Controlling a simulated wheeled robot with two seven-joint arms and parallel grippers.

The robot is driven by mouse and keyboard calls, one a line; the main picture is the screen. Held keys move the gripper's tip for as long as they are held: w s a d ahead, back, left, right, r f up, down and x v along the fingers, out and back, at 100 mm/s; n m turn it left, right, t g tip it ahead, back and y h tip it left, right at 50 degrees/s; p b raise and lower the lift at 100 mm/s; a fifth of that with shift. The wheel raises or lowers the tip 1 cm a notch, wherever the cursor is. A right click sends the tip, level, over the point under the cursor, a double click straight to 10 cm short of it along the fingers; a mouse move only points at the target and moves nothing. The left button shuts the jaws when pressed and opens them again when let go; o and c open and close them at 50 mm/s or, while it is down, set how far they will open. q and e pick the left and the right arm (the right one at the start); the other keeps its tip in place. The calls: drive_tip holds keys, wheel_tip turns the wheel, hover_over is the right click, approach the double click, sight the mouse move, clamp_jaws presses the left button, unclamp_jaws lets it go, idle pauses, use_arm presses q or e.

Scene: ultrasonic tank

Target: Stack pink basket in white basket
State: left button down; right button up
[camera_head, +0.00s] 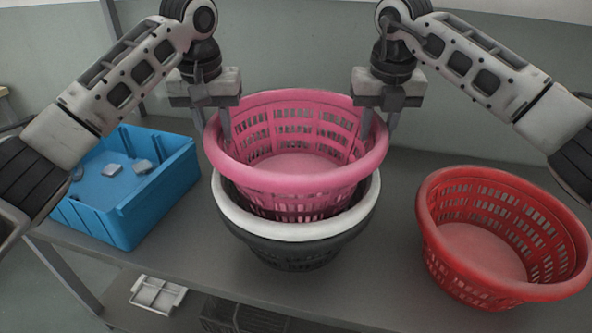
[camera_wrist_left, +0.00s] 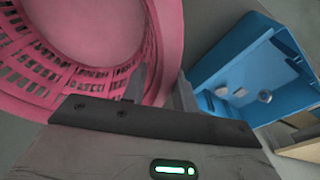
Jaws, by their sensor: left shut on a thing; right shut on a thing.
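The pink basket (camera_head: 292,179) is upright in the middle of the head view, above the white basket (camera_head: 300,231). Its lower part sits inside the white basket's rim, with its own rim well above that rim. I cannot tell whether its base rests on anything. My left gripper (camera_head: 213,118) is shut on the left side of the pink rim. The pink basket (camera_wrist_left: 165,50) also shows in the left wrist view, with its rim at my left gripper (camera_wrist_left: 160,88). My right gripper (camera_head: 379,122) is shut on the right side of the pink rim.
A red basket (camera_head: 432,236) stands on the grey table (camera_head: 205,255) at the right. A blue bin (camera_head: 158,202) with small pale objects is at the left; it also shows in the left wrist view (camera_wrist_left: 225,70). A white tray (camera_head: 158,296) lies on a lower shelf.

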use_arm(q)
drive_tip(key=shift+a, duration=0.1)
use_arm(e)
drive_tip(key=shift+d, duration=0.15)
